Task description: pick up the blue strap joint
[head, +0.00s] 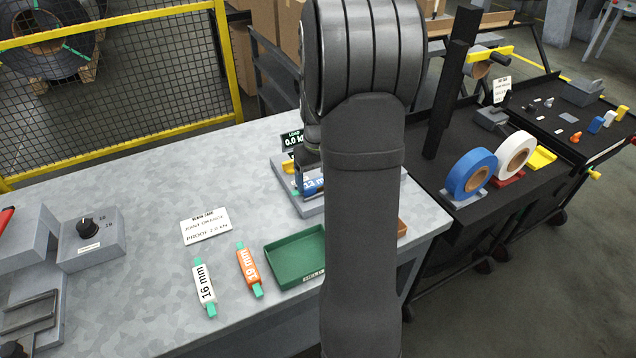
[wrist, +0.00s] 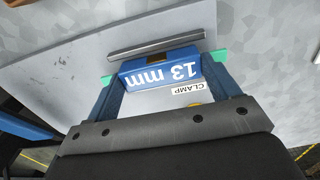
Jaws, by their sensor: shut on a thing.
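The blue strap joint (wrist: 160,72), marked "13 mm" with teal strap ends, sits between the two fingers of my gripper (wrist: 163,85) in the wrist view. My gripper is shut on it. In the head view the joint (head: 316,180) shows only in part at the grey tester on the bench, mostly hidden by my arm and gripper (head: 308,186). In the wrist view a grey bar lies just beyond the joint, and a "CLAMP" label is beside it. I cannot tell whether the joint touches the tester.
A white "16 mm" joint (head: 204,287) and an orange "19 mm" joint (head: 249,270) lie on the bench beside a green tray (head: 290,245). A card (head: 205,227) and a knob box (head: 91,239) are further left.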

